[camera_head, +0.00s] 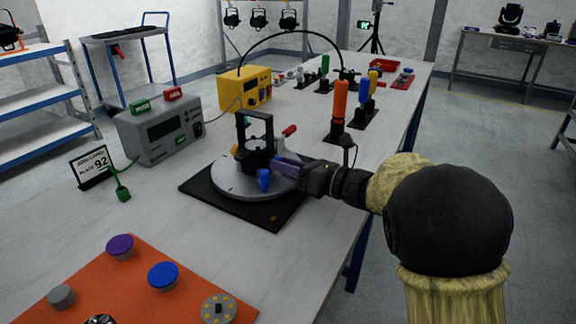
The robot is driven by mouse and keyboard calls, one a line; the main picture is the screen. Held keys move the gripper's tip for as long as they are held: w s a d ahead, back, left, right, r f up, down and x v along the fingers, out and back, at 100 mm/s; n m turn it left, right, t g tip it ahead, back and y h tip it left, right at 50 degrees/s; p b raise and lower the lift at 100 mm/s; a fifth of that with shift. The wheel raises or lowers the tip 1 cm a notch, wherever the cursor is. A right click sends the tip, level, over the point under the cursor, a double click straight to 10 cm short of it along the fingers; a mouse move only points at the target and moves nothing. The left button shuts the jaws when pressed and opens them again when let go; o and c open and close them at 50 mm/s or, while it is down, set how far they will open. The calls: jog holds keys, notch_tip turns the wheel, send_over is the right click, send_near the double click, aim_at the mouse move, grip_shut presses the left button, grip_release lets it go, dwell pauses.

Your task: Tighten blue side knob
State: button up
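A small black par can in a yoke (257,155) stands on a round grey plate (230,183), which lies on a square black base (262,216) on the long table. A blue knob (264,179) hangs at the front side of the can, with its narrower end down. A red-handled part (289,131) sticks out behind the can to the right. My gripper (276,168) reaches in from the right, with its purplish fingers just right of the blue knob and close to the can. Whether it touches the knob, and the gap between its fingers, cannot be made out.
An orange panel (190,300) with purple and blue round knobs lies in front. A grey meter box (160,132), a "PLATE 92" sign (92,166) and a yellow box (247,88) stand left and behind. Orange and blue upright handles (340,98) stand behind my gripper.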

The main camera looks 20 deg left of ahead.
jog(key=shift+w+m, duration=0.1)
jog(key=shift+m, duration=0.6)
jog(key=o, duration=1)
jog(key=d, duration=0.5)
jog(key=s+d+p, duration=0.1)
jog(key=d, duration=0.5)
jog(key=d+p, duration=0.1)
jog(key=d, duration=0.5)
jog(key=shift+s+d, duration=0.2)
jog(key=shift+s, duration=0.2)
